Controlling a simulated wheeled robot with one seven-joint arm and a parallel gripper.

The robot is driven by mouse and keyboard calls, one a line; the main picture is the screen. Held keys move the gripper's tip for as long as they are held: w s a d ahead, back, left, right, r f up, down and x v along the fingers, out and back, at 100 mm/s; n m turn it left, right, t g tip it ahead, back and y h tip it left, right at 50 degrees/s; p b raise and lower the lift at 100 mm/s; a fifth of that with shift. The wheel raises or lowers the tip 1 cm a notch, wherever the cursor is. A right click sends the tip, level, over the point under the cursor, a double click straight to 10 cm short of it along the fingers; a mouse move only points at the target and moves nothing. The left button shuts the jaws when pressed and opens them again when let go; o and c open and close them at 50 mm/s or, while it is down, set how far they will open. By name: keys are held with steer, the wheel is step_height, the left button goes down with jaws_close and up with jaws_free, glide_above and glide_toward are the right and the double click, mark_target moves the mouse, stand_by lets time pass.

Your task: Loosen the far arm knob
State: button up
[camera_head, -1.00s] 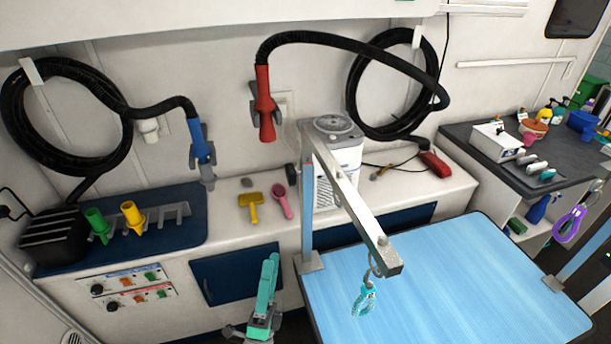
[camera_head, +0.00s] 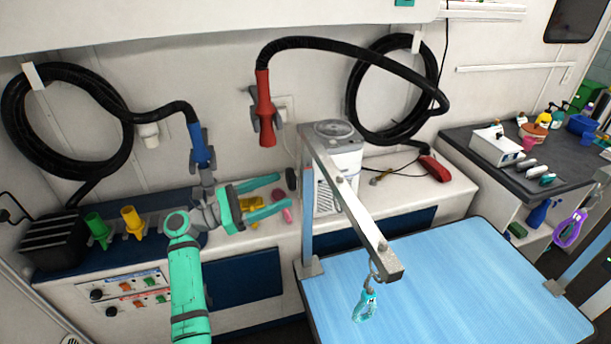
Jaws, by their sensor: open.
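A dark round knob (camera_head: 291,178) sits at the left side of the upright post (camera_head: 307,215) of the grooming arm, whose metal bar (camera_head: 345,195) reaches out over the blue table. My gripper (camera_head: 284,191) is open and empty, with its two teal fingers pointing right toward the post. In this view the upper fingertip lies just left of the knob and the lower one below it. I cannot tell the depth gap or whether they touch. A second grooming arm post (camera_head: 590,245) stands at the right edge; no knob is clear on it.
A teal loop (camera_head: 366,303) hangs from the bar's end above the blue table (camera_head: 460,290). Yellow (camera_head: 250,206) and pink (camera_head: 281,214) brushes lie on the counter behind my gripper. A blue dryer nozzle (camera_head: 201,150) hangs close above my wrist. A white canister (camera_head: 345,165) stands behind the post.

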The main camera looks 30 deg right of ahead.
mark_target(301, 176)
steer(key=shift+w+a+r+m+g+y, duration=0.15)
steer(key=shift+w+a+r+m+y, duration=0.05)
steer(key=shift+w+r+m+y, duration=0.35)
steer(key=shift+w+a+r+m+g+y, duration=0.15)
steer(key=shift+w+r+m+y, duration=0.3)
steer(key=shift+w+m+y, duration=0.15)
steer(key=shift+s+d, duration=0.1)
steer(key=x, duration=1)
steer(key=shift+s+d, duration=0.15)
steer(key=shift+d, duration=0.1)
steer(key=c, duration=1.1)
